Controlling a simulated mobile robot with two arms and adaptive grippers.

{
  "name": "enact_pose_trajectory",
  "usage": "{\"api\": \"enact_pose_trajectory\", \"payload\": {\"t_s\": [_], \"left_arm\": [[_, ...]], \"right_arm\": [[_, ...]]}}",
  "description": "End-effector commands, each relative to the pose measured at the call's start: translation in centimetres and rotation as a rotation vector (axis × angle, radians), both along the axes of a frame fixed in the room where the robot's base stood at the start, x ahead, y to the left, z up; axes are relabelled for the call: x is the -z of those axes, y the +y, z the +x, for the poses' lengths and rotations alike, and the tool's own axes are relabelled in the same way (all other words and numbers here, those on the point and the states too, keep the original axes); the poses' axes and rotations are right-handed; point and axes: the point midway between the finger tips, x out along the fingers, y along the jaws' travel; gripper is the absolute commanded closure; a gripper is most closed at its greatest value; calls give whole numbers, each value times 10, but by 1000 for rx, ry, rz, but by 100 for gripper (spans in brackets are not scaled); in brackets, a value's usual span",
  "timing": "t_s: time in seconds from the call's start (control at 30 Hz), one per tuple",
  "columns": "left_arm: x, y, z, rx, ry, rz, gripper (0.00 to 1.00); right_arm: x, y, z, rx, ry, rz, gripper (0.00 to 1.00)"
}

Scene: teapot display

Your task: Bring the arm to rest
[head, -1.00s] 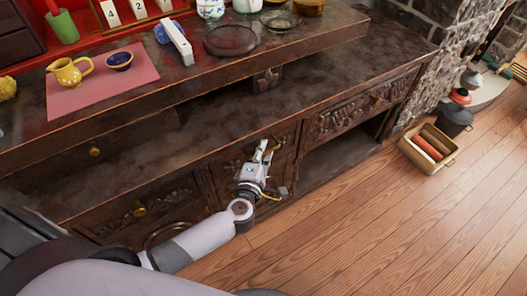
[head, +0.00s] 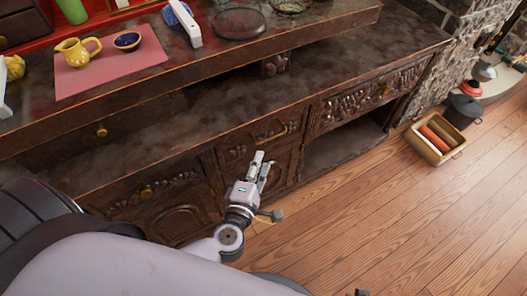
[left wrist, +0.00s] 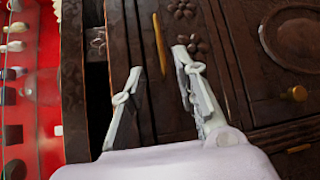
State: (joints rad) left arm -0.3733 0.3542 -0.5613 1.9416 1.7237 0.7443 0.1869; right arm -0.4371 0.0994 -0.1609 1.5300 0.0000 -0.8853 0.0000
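My left gripper (head: 262,164) hangs in front of the carved drawers of the dark wooden cabinet (head: 330,85), low and clear of the top. Its two fingers are apart with nothing between them. The left wrist view shows the same open fingers (left wrist: 158,62) before the cabinet front, with a brass handle behind the gap. My right gripper is in neither view.
A yellow teapot (head: 78,51) and a dark blue bowl (head: 127,41) stand on a pink mat (head: 105,78) on the raised shelf. A dark round plate (head: 239,23) is nearby. A box with rolls (head: 433,140) sits on the floor at right. The wooden floor (head: 380,220) in front is open.

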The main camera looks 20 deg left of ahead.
Motion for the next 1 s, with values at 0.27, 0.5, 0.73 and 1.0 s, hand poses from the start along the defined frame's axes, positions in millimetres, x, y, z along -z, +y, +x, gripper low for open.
{"api": "enact_pose_trajectory", "payload": {"t_s": [0.27,0.5,0.73,1.0], "left_arm": [[-2,-1,-10,0,-1,-1,72],[-2,-1,-9,0,-1,-1,72],[-2,-2,-8,10,-5,10,72],[12,-52,0,334,-75,374,72]], "right_arm": [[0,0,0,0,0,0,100],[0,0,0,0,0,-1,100],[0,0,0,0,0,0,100],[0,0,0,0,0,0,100]]}}
